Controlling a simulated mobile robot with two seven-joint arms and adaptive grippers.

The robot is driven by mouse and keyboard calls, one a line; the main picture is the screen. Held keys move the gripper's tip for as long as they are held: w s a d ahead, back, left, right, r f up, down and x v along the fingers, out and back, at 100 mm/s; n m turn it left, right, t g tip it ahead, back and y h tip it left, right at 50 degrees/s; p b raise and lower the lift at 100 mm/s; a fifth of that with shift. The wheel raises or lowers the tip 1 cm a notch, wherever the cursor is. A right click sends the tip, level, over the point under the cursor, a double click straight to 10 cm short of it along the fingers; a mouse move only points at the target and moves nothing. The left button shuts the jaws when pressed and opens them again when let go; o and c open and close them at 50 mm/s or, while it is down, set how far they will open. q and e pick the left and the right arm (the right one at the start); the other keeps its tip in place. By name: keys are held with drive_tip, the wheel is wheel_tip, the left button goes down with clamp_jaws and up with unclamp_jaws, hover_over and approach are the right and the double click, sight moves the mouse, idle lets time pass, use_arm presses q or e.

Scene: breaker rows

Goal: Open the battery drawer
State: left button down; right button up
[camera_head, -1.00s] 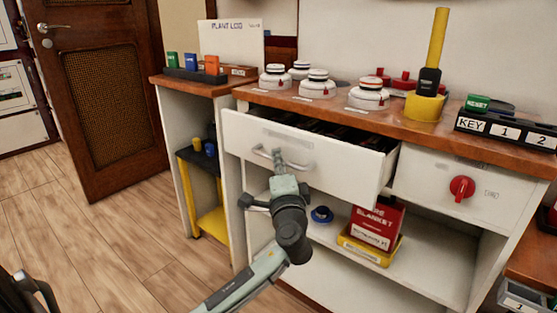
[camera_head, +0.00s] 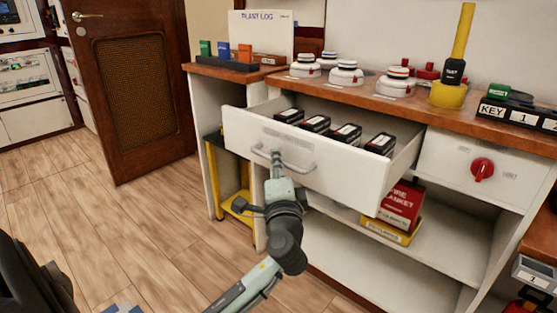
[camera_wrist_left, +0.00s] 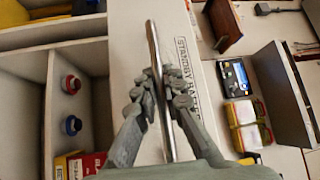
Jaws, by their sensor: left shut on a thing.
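The battery drawer (camera_head: 345,184) is a white drawer under the wooden counter, pulled well out. Several black-and-white batteries (camera_head: 346,133) stand in a row inside it. Its metal bar handle (camera_head: 298,167) is on the front. My left gripper (camera_head: 277,162) is shut on the left part of this handle. In the left wrist view the fingers (camera_wrist_left: 162,90) close around the bar (camera_wrist_left: 154,45), beside the drawer front's partly hidden "STANDBY" label (camera_wrist_left: 187,70). My right gripper is not in view.
Alarm units (camera_head: 346,72) and a yellow-based tool (camera_head: 450,92) stand on the counter (camera_head: 400,101). A drawer with a red knob (camera_head: 482,169) is to the right. A red box (camera_head: 401,206) sits on the shelf below. Wooden floor (camera_head: 150,235) lies open at the left.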

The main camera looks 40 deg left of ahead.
use_arm(q)
drive_tip(key=c, duration=1.6)
unclamp_jaws()
drive_tip(key=v, duration=1.2)
drive_tip(key=shift+d+f, duration=0.1)
